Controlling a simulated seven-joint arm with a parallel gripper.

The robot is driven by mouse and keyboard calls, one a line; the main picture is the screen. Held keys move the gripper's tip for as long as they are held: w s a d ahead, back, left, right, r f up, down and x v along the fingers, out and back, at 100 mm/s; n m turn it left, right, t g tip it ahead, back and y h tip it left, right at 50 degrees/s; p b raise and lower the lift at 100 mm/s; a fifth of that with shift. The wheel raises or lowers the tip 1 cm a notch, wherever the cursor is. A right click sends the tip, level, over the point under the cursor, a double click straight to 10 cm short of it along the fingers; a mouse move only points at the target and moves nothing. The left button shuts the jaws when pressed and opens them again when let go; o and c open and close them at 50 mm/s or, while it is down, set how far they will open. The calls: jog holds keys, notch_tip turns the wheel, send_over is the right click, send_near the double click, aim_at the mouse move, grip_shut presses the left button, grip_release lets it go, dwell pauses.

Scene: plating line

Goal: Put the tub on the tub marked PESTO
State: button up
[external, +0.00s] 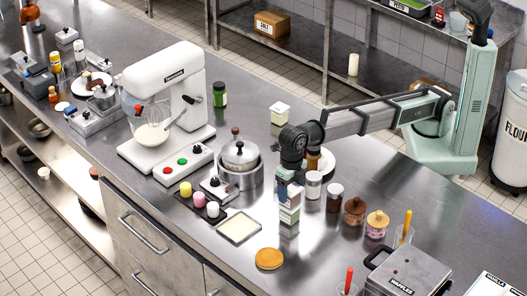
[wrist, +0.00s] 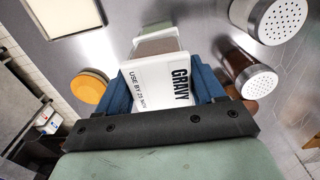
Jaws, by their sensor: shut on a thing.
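My gripper (external: 288,186) is shut on a white tub marked GRAVY (wrist: 165,85), with a blue finger on each side of it. The tub also shows below my gripper in the external view (external: 289,198). Just beyond its lid in the wrist view are a brown band and a pale, green-edged part; I cannot tell whether these belong to the same tub or to another under it. A pale tub (external: 280,113) stands apart, farther back on the counter; its marking is too small to read.
Shaker jars (external: 313,185) stand close to the right of my gripper, and a lidded pot (external: 240,165) stands to its left. A pale square tray (external: 239,227) and an orange disc (external: 269,258) lie in front. The counter around the pale tub is mostly clear.

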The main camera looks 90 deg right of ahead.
aim_at(291, 188)
jog(key=o, duration=1.2)
notch_tip(291, 188, up, 12)
jog(key=shift+r, duration=0.2)
